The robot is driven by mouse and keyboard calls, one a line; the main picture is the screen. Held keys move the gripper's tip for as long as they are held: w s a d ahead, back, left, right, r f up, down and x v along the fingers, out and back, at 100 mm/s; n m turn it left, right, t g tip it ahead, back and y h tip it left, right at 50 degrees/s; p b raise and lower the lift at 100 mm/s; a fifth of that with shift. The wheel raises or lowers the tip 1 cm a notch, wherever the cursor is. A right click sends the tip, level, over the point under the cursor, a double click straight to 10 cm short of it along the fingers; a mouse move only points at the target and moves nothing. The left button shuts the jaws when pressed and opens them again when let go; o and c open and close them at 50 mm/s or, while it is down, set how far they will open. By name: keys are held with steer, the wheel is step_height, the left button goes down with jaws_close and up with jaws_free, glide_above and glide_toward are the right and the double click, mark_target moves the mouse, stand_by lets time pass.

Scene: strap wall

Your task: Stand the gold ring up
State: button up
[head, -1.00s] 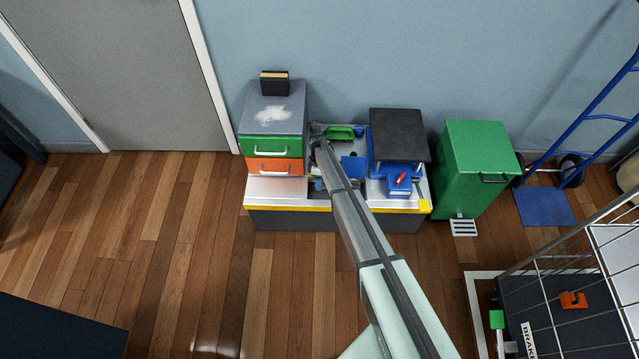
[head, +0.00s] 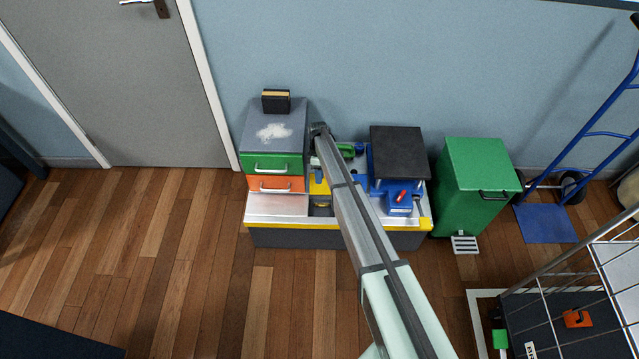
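A small gold-coloured piece (head: 322,204) shows in a dark recess at the front of the workbench unit. It may be the gold ring, but it is too small to tell its shape or whether it lies flat or stands. My arm reaches in from the lower right, and its dark end with my gripper (head: 319,131) is above the back of the bench, beside the grey cabinet. The fingers cannot be made out, so I cannot see whether they are open or hold anything. My arm hides part of the middle of the bench.
The grey cabinet (head: 262,136) with green and orange drawers stands left of my gripper, a black-topped blue stand (head: 398,150) right. A silver plate (head: 276,205) covers the bench's front left. A green bin (head: 478,185) stands right of the bench. Open floor lies in front.

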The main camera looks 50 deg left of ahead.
steer(key=shift+a+r, duration=0.1)
steer(key=shift+r, duration=0.25)
steer(key=shift+o, duration=0.8)
steer(key=shift+w, duration=0.15)
steer(key=shift+o, duration=0.4)
steer(key=shift+w+d, duration=0.3)
steer(key=w+d+f+m+g+y, duration=0.1)
steer(key=w+d+f+m+y, duration=0.1)
steer(key=d, duration=1.2)
steer(key=n+y, duration=0.5)
glide_toward(325, 206)
steer(key=x, duration=0.7)
steer(key=shift+s+a+f, duration=0.15)
steer(key=shift+s+a, duration=0.25)
steer(key=shift+a, duration=0.1)
